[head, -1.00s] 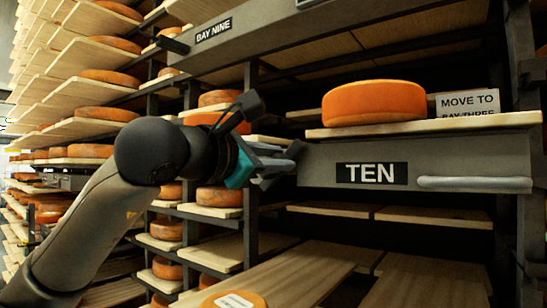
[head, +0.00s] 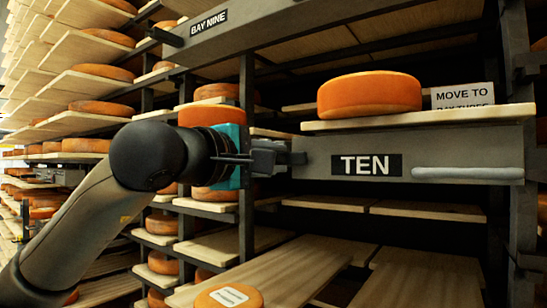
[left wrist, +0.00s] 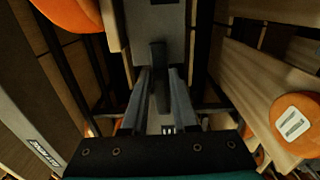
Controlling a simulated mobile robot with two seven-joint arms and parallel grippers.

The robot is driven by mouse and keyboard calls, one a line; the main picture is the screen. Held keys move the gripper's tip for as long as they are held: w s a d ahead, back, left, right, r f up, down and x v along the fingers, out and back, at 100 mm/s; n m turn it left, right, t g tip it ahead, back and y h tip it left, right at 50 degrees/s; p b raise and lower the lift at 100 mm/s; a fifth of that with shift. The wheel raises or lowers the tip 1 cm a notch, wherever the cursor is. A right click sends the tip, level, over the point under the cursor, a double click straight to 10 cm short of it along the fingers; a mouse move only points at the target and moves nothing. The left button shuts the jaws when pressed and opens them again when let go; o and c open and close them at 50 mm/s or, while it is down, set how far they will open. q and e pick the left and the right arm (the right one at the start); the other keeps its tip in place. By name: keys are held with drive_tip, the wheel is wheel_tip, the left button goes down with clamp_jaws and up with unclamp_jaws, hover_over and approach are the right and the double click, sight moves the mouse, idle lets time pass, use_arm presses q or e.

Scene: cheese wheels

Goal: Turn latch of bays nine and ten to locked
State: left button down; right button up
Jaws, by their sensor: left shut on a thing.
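The bay ten beam (head: 318,150), with its black TEN label (head: 366,165), runs across the right of the head view. My left gripper (head: 283,158) is at the left end of this beam. In the left wrist view its fingers (left wrist: 160,100) are closed around the dark latch handle (left wrist: 158,62) of bay ten. In the head view the gripper mostly hides that handle. The bay nine beam (head: 270,28) is higher up, with its BAY NINE label (head: 208,21). A dark latch handle (head: 167,38) sticks out leftward from its end. My right gripper is out of view.
An orange cheese wheel (head: 369,94) and a MOVE TO card (head: 462,96) are on the board above bay ten. A pale bar (head: 467,173) is on the beam's right. Dark upright posts (head: 247,200) and shelves with cheese wheels stand close behind my arm.

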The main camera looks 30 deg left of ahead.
use_arm(q)
drive_tip(key=shift+m, duration=0.3)
drive_tip(key=c, duration=0.8)
unclamp_jaws()
drive_tip(key=shift+o, duration=0.2)
drive_tip(key=s+a+b, duration=0.1)
drive_tip(key=s+b, duration=0.2)
drive_tip(key=s, duration=1.2)
drive_tip(key=shift+s+a+f, duration=0.1)
